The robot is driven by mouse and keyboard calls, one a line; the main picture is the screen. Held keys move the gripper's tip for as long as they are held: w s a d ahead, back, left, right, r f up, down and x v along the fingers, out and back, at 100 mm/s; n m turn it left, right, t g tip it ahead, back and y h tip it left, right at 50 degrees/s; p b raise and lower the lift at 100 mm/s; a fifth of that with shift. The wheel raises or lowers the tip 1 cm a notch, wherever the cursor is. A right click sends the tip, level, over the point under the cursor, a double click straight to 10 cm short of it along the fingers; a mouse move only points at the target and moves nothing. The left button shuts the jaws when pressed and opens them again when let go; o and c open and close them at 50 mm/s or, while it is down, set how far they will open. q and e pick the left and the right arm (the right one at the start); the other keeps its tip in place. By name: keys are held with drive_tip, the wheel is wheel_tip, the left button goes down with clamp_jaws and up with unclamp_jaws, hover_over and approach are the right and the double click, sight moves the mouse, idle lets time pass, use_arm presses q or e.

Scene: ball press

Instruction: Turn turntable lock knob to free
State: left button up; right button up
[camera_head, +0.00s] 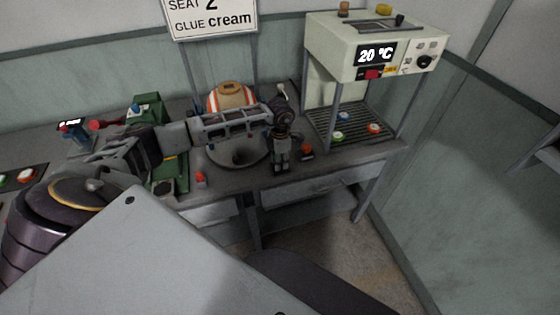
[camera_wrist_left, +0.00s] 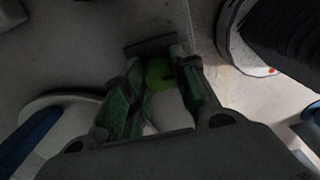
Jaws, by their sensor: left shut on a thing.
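My right gripper is not in view.
An orange and white striped dome (camera_head: 232,92) stands behind my left arm. A cream machine (camera_head: 340,42) with a 20 °C display stands to the right above a slatted rack. A small orange-topped block (camera_head: 306,152) sits close right of the gripper. A green device (camera_head: 146,107) stands left.

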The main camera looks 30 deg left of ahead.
use_arm(q)
drive_tip(key=o, duration=1.1)
drive_tip(key=shift+c, duration=0.2)
drive_tip(key=shift+r, duration=0.15)
wheel_tip(320, 180, up, 12)
drive_tip(key=shift+d, duration=0.1)
idle(0.3)
